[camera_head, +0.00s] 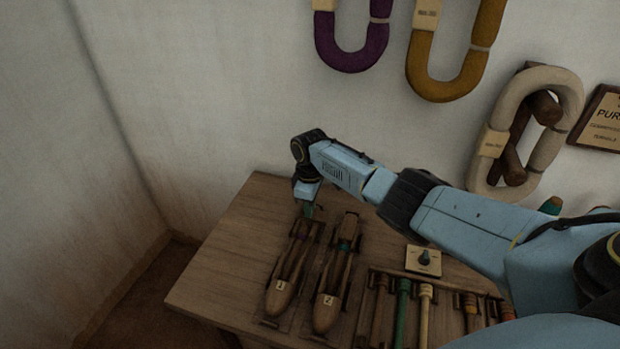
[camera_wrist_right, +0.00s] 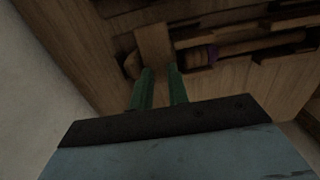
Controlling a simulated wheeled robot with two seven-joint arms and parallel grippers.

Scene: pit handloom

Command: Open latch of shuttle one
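Shuttle one (camera_head: 279,297), a dark wooden boat shape with a tag "1", lies on the table with its pointed nose toward the near edge. My right gripper (camera_head: 309,211), with green fingers, points down at the far end of shuttle one. In the right wrist view its two green fingers (camera_wrist_right: 160,70) stand apart with a gap between them, and no held object shows. A wooden block (camera_wrist_right: 155,45) lies just beyond the fingertips. The latch itself is too dark and small to make out. My left gripper is not in view.
Shuttle two (camera_head: 326,311) lies close to the right of shuttle one. A rack of bobbins (camera_head: 403,300) and a small plate with a knob (camera_head: 424,258) are farther right on the wooden table (camera_head: 225,270). The table's left part is clear. Yarn hanks (camera_head: 352,55) hang on the wall.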

